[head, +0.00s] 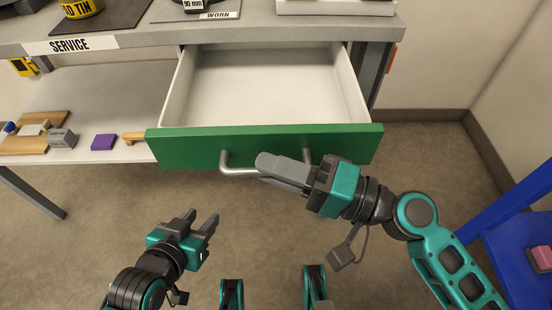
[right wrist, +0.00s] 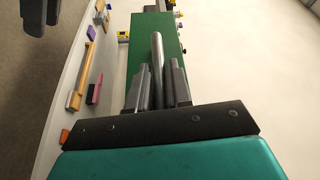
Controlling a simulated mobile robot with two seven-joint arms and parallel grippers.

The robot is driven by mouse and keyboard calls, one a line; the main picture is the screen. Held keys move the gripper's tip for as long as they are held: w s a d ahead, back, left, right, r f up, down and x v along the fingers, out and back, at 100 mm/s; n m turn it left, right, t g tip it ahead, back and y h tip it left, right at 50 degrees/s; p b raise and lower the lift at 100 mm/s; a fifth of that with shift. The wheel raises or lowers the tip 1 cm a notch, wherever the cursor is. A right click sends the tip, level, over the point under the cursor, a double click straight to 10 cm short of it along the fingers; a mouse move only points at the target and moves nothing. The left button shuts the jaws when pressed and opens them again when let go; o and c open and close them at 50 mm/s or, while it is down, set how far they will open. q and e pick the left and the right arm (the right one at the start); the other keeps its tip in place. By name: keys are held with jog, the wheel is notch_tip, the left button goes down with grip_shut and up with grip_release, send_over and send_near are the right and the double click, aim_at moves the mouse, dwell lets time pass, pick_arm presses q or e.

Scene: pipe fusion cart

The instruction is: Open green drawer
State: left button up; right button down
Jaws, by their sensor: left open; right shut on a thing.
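The green drawer (head: 190,148) is pulled out under the bench top in the head view, and its white inside (head: 265,85) looks empty. Its metal bar handle (head: 226,165) runs along the green front. My right gripper (head: 262,168) is at the handle and shut on it. In the right wrist view the handle (right wrist: 157,65) lies between the two fingers (right wrist: 158,85), beside the green front (right wrist: 150,40). My left gripper (head: 204,222) is open and empty, below and left of the drawer, apart from it.
The bench top (head: 250,30) carries a yellow tin and other items. A lower shelf (head: 100,95) on the left holds a grey box, a purple block (head: 103,142) and wooden pieces. A blue frame (head: 510,235) stands at the right. Open floor lies in front.

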jog(key=shift+s, duration=0.4)
jog(key=c, duration=1.1)
grip_release()
jog(key=shift+b+v, duration=1.05)
jog(key=shift+v, duration=5.45)
